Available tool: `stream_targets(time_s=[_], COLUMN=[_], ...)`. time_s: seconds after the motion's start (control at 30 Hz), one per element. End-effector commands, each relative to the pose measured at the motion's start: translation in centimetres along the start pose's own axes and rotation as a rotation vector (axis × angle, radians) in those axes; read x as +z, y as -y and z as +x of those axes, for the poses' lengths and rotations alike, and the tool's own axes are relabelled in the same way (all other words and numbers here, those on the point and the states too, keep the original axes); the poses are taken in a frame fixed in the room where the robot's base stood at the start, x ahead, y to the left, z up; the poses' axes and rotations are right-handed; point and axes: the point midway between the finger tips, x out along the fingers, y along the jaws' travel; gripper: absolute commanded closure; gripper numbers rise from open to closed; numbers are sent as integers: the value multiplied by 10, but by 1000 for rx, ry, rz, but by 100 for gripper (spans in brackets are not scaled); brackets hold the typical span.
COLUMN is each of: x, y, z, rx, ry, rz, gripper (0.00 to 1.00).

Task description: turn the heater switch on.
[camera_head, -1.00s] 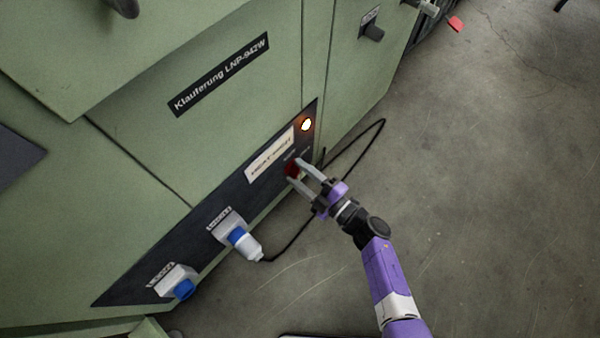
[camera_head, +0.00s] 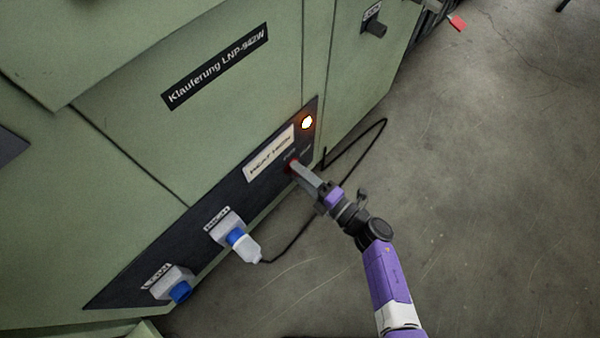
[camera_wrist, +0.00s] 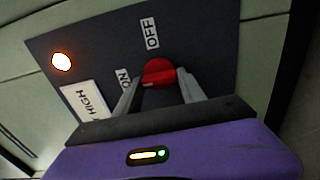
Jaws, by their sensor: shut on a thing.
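The heater switch is a red rotary knob (camera_wrist: 158,72) on a dark panel, between an ON label (camera_wrist: 124,80) and an OFF label (camera_wrist: 150,33). A small pale mark shows on the knob's lower left edge, on the side toward ON; its exact setting is hard to read. My gripper (camera_wrist: 160,84) is shut on the knob, one finger on each side. In the head view my gripper (camera_head: 297,170) reaches the panel, and its fingers hide most of the switch. An orange-white lamp (camera_head: 307,122) above the switch is lit.
A HEAT HIGH label (camera_head: 269,154) sits beside the switch. A plug (camera_head: 243,246) with a black cable is in a socket lower left, and a blue-capped socket (camera_head: 180,291) is below it. The cable loops behind my gripper. The floor (camera_head: 480,200) at right is clear.

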Motion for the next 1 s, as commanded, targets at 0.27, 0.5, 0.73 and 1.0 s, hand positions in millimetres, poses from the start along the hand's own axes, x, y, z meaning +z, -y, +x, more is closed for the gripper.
stream_targets(time_s=[0.27,0.5,0.73,1.0], x=[1,1,0,1], y=[2,2,1,-2], z=[-2,-2,-1,-23], rx=[-4,-3,-1,-3], ry=[6,5,2,6], rz=[-3,-3,-3,-1], gripper=[93,31,31,31])
